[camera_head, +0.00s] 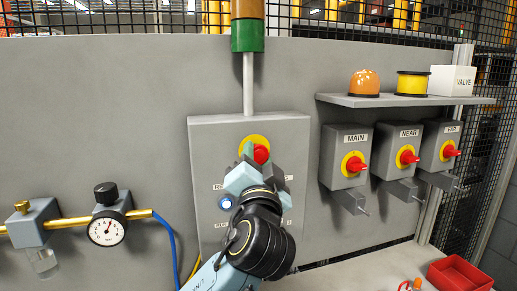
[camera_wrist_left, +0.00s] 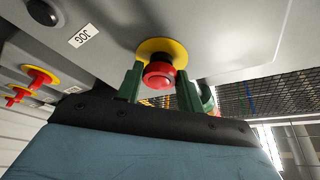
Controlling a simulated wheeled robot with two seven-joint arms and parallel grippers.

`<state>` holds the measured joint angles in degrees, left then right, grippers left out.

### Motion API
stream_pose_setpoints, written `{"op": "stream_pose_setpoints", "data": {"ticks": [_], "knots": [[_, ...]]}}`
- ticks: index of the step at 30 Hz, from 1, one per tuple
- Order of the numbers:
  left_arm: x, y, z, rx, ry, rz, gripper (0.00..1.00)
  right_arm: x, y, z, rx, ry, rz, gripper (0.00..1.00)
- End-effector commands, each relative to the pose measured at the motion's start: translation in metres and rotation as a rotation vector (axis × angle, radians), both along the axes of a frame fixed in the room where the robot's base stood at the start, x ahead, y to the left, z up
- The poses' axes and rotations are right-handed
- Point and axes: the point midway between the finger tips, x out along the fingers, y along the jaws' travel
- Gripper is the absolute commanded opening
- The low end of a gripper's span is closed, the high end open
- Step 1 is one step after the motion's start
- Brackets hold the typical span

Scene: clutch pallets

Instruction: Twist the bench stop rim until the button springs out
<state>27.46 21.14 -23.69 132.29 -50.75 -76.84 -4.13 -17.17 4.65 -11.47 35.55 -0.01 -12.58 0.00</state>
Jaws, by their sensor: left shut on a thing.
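The bench stop is a red button (camera_head: 261,154) on a yellow disc (camera_head: 250,142), high on the grey control box (camera_head: 207,150). My left gripper (camera_head: 260,157) is at the box front, its green fingers around the button. In the left wrist view the red button (camera_wrist_left: 158,76) sits between the two fingers of my left gripper (camera_wrist_left: 160,88), in front of the yellow disc (camera_wrist_left: 154,49). The gripper is shut on the button's rim. My gripper and wrist hide part of the disc and the lower labels. My right gripper is not in view.
A blue-ringed button (camera_head: 226,202) is just left of my wrist. To the right are boxes with red switches, MAIN (camera_head: 345,155), NEAR (camera_head: 398,152) and FAR (camera_head: 440,147), under a shelf (camera_head: 400,101). A gauge (camera_head: 107,229) is left; a red tray (camera_head: 460,274) is lower right.

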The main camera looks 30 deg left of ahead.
Motion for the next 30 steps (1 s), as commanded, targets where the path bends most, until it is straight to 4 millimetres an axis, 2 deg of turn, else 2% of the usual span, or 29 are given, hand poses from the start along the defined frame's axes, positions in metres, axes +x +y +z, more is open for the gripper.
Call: {"op": "stream_pose_setpoints", "data": {"ticks": [1,6,21,22,26,30], "knots": [[-0.0003,0.0008,0.0032,0.012,0.014,0.001,0.14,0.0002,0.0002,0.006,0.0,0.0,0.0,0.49],[-0.0005,0.001,0.0025,0.042,0.048,0.003,0.14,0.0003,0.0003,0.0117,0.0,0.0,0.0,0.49],[-0.0005,0.0011,0.0015,0.054,0.059,0.003,0.14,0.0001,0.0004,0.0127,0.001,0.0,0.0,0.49],[-0.0005,0.001,0.0015,0.054,0.059,0.003,0.41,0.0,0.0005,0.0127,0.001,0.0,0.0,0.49],[-0.0005,0.001,0.0013,0.054,0.059,0.003,0.58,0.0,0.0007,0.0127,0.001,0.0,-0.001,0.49],[-0.0004,0.0008,0.001,0.053,0.06,0.002,0.59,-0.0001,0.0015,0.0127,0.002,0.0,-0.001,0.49]]}}
